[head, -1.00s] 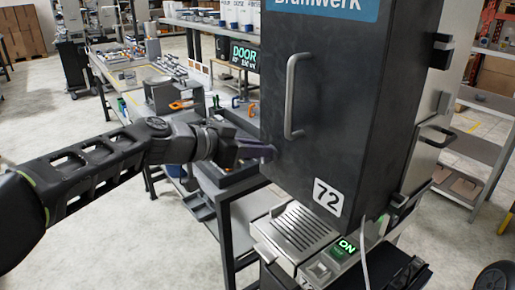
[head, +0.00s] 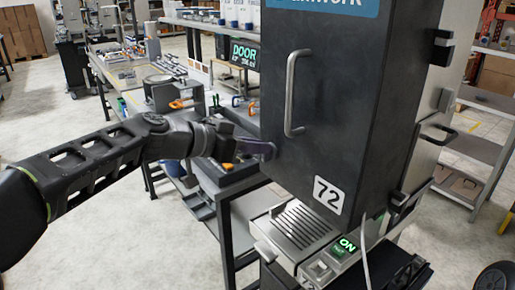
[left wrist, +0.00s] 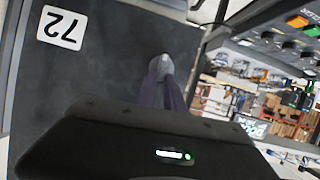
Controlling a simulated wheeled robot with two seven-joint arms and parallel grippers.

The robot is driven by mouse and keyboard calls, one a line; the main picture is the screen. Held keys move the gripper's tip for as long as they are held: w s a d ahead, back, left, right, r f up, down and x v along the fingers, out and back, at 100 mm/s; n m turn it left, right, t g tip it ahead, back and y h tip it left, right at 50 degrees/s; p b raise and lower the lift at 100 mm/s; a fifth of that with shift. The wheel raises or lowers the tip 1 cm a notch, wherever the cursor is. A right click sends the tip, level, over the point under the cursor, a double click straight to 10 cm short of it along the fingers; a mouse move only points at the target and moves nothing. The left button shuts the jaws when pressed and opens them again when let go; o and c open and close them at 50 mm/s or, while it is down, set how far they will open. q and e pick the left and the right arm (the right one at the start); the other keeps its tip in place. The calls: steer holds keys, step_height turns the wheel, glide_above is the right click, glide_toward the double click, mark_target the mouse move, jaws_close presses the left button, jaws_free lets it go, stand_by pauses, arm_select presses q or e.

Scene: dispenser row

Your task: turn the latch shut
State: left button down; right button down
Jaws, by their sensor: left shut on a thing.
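The dark dispenser cabinet (head: 350,110) has a closed front door with a long vertical grey handle (head: 290,92) and a white 72 label. My left gripper (head: 268,152) reaches in from the left to the door's lower left edge. In the left wrist view its purple fingers (left wrist: 163,88) are shut on a small grey latch (left wrist: 160,64) on the dark panel. The latch is hidden behind the fingers in the head view, and its exact angle is hard to tell. My right gripper is not in view.
Below the door is a slotted drip tray (head: 303,228) with a green lit ON switch (head: 346,244) beside it. A workbench (head: 130,80) with tools stands behind my left arm. A grey shelf (head: 475,150) stands at the right.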

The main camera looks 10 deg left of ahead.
arm_select(q)
steer(key=shift+w+a+f+n+g+h+b, duration=0.4)
steer(key=shift+n+h+b, duration=0.95)
steer(key=shift+n, duration=0.8)
steer(key=shift+w+a+f+n+g+h+b, duration=0.2)
steer(key=shift+f+n+h+b, duration=0.5)
steer(key=shift+n+b, duration=1.25)
steer(key=shift+w+a+f+n+g+h+b, duration=0.3)
steer(key=shift+n+h+b, duration=1.05)
steer(key=shift+n, duration=1.05)
steer(key=c, duration=1.5)
jaws_free()
steer(key=shift+s, duration=0.1)
steer(key=shift+o, duration=0.2)
steer(key=shift+a, duration=0.1)
steer(key=v, duration=0.7)
steer(key=shift+s+a+b, duration=0.15)
steer(key=shift+a+b, duration=0.15)
